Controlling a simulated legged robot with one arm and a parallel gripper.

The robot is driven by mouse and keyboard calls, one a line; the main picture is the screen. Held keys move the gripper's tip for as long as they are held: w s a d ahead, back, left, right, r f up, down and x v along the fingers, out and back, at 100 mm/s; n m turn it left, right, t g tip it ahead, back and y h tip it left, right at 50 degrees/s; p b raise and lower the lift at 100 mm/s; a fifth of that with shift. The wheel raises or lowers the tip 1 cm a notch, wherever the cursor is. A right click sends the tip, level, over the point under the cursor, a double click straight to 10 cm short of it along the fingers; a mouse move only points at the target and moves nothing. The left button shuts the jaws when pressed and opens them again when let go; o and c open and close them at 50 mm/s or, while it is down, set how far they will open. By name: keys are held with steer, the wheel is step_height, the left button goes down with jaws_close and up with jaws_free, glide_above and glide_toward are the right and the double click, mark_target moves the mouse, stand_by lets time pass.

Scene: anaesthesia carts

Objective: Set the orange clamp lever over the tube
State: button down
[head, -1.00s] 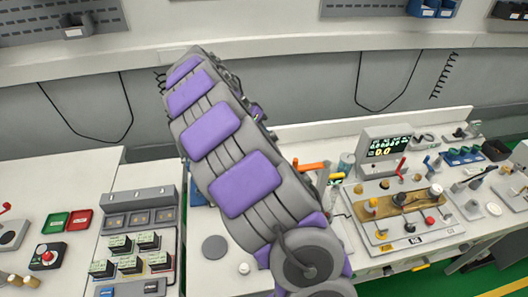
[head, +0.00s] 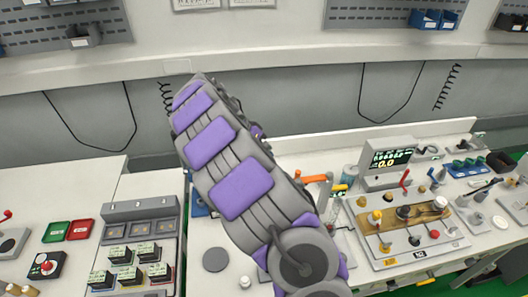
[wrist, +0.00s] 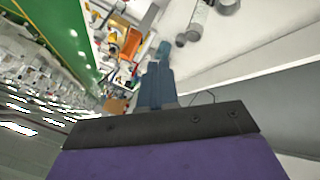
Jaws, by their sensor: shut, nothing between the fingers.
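The orange clamp lever (head: 313,179) lies nearly level on a grey upright at the bench, just right of my arm in the head view. An orange piece (wrist: 131,44), probably the same lever, shows in the wrist view left of my fingers. My gripper (wrist: 160,52) shows there as blue-grey fingers, shut and empty, apart from the orange piece in the picture. I cannot pick out the tube for certain; my arm covers part of the bench by the lever.
A grey disc (head: 216,259) and a small white knob (head: 245,282) are on the white bench. A module rack (head: 140,240) stands left.

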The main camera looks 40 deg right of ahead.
steer(key=s+d+f, duration=0.4)
steer(key=s+f, duration=0.1)
steer(key=s, duration=0.1)
steer(key=shift+d+b, duration=0.15)
steer(key=shift+b, duration=0.3)
steer(key=shift+s+d+f, duration=0.1)
steer(key=shift+s, duration=0.1)
